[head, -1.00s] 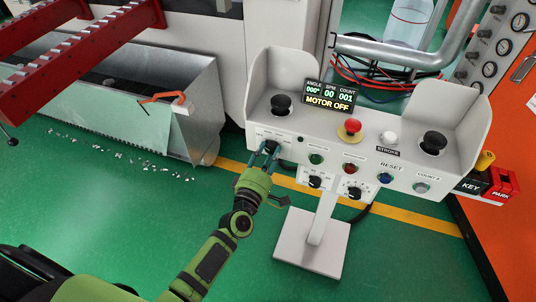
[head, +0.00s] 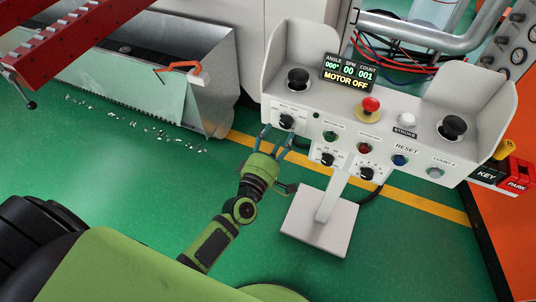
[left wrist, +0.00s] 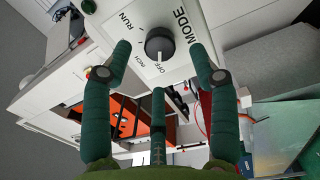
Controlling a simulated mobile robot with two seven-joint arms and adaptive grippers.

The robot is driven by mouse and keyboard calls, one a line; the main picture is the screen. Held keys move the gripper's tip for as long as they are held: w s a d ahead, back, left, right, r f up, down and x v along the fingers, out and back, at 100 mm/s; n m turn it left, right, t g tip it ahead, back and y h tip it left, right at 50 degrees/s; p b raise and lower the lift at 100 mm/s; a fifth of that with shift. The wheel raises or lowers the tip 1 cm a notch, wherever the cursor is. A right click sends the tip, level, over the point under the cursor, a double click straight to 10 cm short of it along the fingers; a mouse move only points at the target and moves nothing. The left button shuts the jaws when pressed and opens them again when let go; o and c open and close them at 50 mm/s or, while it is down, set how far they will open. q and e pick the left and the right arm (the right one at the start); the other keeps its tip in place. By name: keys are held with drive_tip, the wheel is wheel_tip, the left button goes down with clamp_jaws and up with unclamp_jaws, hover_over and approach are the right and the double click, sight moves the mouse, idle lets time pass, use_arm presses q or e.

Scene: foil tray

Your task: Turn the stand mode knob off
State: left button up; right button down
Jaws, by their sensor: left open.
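The mode knob (head: 286,121) is a black dial on the left of the white stand panel (head: 330,110). In the left wrist view the knob (left wrist: 160,42) faces me beside the labels RUN, INCH and OFF. Its white pointer mark is turned to OFF. My left gripper (head: 275,136) is just in front of and below the knob, apart from it. Its green fingers are spread open, with nothing between them, and in the left wrist view they frame the knob on both sides. My right gripper is not in view.
The panel carries a red mushroom button (head: 371,104), black palm buttons, coloured buttons and two lower dials (head: 327,159). The display (head: 347,73) reads MOTOR OFF. A metal scrap bin (head: 150,85) stands at left.

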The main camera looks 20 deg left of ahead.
use_arm(q)
drive_tip(key=s, duration=0.8)
drive_tip(key=shift+a, duration=0.15)
drive_tip(key=shift+s+f, duration=0.1)
drive_tip(key=shift+f, duration=0.05)
drive_tip(key=s+f+m+g+h+p, duration=0.1)
drive_tip(key=s+f+m+g, duration=0.4)
drive_tip(key=f, duration=0.8)
drive_tip(key=s+f+m+g+p, duration=0.1)
drive_tip(key=s+f+m+g, duration=0.4)
drive_tip(key=f, duration=0.8)
drive_tip(key=s+a+f+m+g, duration=0.2)
drive_tip(key=s+f+m, duration=0.1)
drive_tip(key=s, duration=0.5)
drive_tip(key=s+a+f+m+g+y+p, duration=0.1)
drive_tip(key=s+f+m+g, duration=0.2)
drive_tip(key=s+f, duration=0.2)
drive_tip(key=s+a+f+m+g+p, duration=0.1)
drive_tip(key=s+a+f+m+g, duration=0.1)
drive_tip(key=s, duration=1)
wheel_tip(320, 180, down, 3)
drive_tip(key=shift+a+r+m+y, duration=0.1)
drive_tip(key=shift+a+m+y, duration=0.2)
drive_tip(key=shift+m, duration=0.5)
